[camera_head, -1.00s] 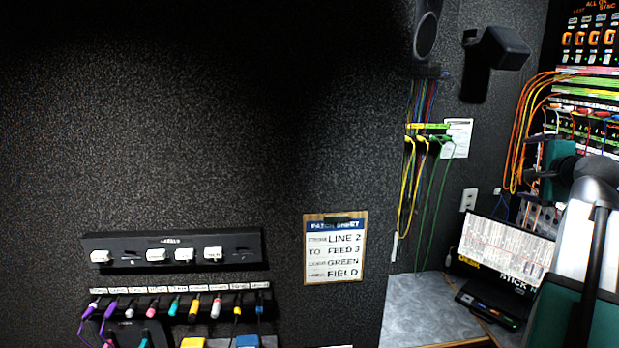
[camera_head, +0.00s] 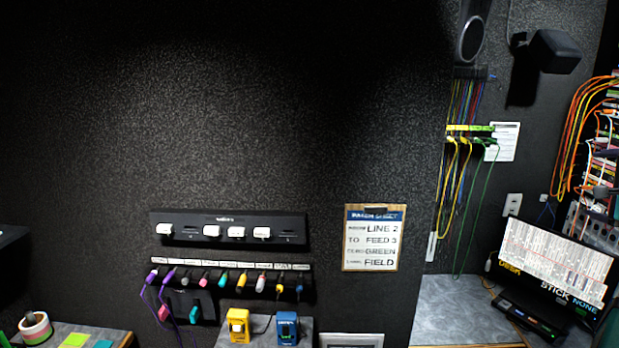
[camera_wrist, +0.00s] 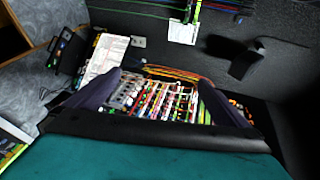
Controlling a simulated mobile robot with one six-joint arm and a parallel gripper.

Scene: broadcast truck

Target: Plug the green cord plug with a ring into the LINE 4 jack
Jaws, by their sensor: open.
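My gripper (camera_wrist: 162,82) shows in the wrist view as two dark fingers spread wide, open and with nothing between them. Behind the fingers lies a patch bay (camera_wrist: 158,100) with many coloured cords. Part of the patch bay (camera_head: 603,165) also shows at the right edge of the head view. No LINE 4 label or jack can be read in either view. Green cords (camera_head: 480,190) hang beside yellow ones from a wall holder in the head view. Teal-green plugs (camera_head: 222,281) hang on a labelled rail at left. I cannot make out a ring on any green plug.
A patch sheet (camera_head: 372,238) on the wall reads LINE 2, FEED 3, GREEN, FIELD. A grey counter (camera_head: 460,305) holds a screen (camera_head: 553,265). A speaker (camera_head: 555,50) juts from the wall. Yellow (camera_head: 238,325) and blue (camera_head: 287,329) boxes stand below the rail.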

